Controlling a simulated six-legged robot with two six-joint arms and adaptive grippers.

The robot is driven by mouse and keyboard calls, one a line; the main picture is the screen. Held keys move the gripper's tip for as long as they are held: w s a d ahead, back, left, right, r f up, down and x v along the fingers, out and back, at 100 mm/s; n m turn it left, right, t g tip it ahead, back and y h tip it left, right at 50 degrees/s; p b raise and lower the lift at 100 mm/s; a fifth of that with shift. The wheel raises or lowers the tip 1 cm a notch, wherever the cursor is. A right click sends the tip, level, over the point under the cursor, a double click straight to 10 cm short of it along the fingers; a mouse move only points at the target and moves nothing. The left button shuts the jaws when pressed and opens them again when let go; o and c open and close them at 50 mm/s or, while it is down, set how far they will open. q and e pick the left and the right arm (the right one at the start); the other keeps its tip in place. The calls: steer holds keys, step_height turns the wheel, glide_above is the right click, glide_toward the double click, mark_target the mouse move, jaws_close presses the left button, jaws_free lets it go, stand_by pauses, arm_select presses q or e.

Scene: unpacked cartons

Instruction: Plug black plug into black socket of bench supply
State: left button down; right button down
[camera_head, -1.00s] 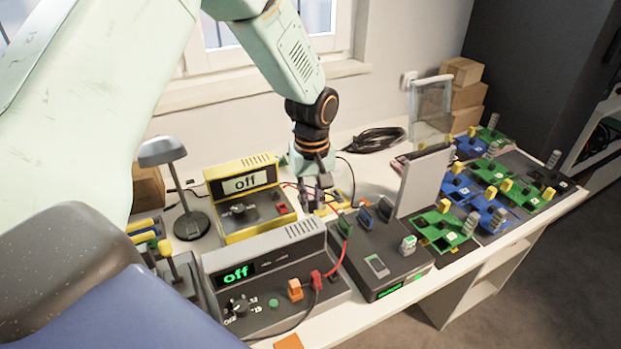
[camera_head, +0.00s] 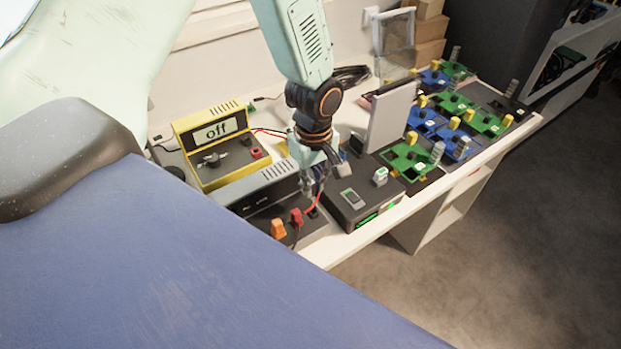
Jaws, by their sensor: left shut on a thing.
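The grey bench supply (camera_head: 263,186) stands at the front of the table, its display hidden behind my blue body panel. An orange plug (camera_head: 278,229) and a red plug (camera_head: 297,217) stand on its front panel. My left gripper (camera_head: 312,186) points down over the supply's right end, beside the black box. It is shut on a small dark thing, probably the black plug, which the fingers mostly hide. I cannot make out the black socket. A red lead (camera_head: 316,202) shows just below the fingers. My right gripper is not in view.
A yellow-framed meter (camera_head: 212,158) reading "off" stands behind the supply. A black box (camera_head: 352,198) with a green-lit front stands right of it, with an upright grey panel (camera_head: 390,117) behind. Green and blue boards (camera_head: 452,130) cover the right side of the table.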

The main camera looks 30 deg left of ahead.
mark_target(315, 193)
arm_select(q)
steer(key=shift+w+d+f+b, duration=0.1)
steer(key=shift+d+f+b, duration=0.1)
steer(key=shift+f+b, duration=0.6)
steer(key=shift+a+f+b, duration=0.2)
steer(key=shift+f+b, duration=0.8)
steer(key=shift+f, duration=0.15)
steer(key=shift+f+b, duration=0.3)
steer(key=shift+b, duration=0.05)
steer(key=shift+d+f+b, duration=0.2)
steer(key=shift+f+b, duration=0.35)
steer(key=shift+f, duration=0.05)
steer(key=shift+a, duration=0.15)
steer(key=shift+p, duration=0.35)
